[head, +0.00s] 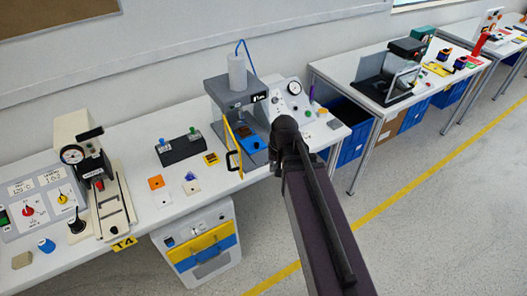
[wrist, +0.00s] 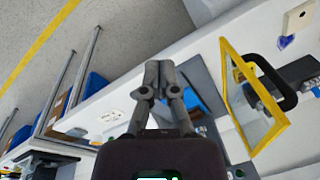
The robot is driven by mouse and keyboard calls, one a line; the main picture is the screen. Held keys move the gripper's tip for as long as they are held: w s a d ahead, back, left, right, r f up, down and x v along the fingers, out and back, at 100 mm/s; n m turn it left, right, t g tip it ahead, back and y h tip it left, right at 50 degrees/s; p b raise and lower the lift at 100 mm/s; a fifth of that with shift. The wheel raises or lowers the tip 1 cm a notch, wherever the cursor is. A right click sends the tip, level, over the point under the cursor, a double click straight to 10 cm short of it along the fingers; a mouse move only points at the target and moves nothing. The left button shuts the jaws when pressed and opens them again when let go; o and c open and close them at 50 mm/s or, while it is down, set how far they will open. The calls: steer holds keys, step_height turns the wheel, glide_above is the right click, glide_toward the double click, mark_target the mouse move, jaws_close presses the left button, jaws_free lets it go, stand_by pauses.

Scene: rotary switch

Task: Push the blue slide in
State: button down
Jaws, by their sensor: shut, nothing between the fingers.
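The blue slide (head: 251,144) sits low at the front of a grey press-like machine (head: 236,97) in the head view. A blue part, seemingly the same slide (wrist: 194,103), shows in the wrist view just right of my gripper and partly behind it. My gripper (wrist: 158,72) is shut and empty, with its fingertips together. It appears close to the slide, but I cannot tell if they touch. A clear door with a yellow frame (wrist: 283,124) and black handle stands open beside the slide.
The yellow-framed door (head: 228,138) swings out left of the slide. A panel with a gauge (head: 294,87) stands right of the machine. The floor in front is clear.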

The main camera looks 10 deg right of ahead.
mark_target(259, 149)
steer(key=w+d+f+m+t+y+b, duration=0.1)
steer(key=w+m, duration=0.5)
steer(key=m, duration=0.7)
steer(key=w+d+f+m+t+y+b, duration=0.2)
steer(key=w+d+m+t+b, duration=0.3)
steer(key=m, duration=0.9)
steer(key=b, duration=0.2)
steer(key=shift+w+d+f+t+y+b, duration=0.3)
steer(key=shift+w+d+f, duration=0.05)
steer(key=shift+d+f, duration=0.05)
steer(key=shift+f, duration=0.1)
steer(key=b+x, duration=0.7)
steer(key=x, duration=0.3)
steer(key=shift+w+a+f, duration=0.1)
steer(key=shift+w+a+r, duration=0.2)
steer(key=shift+w+a, duration=0.4)
steer(key=shift+w, duration=0.35)
steer(key=shift+w+a, duration=0.5)
steer(key=shift+w, duration=0.15)
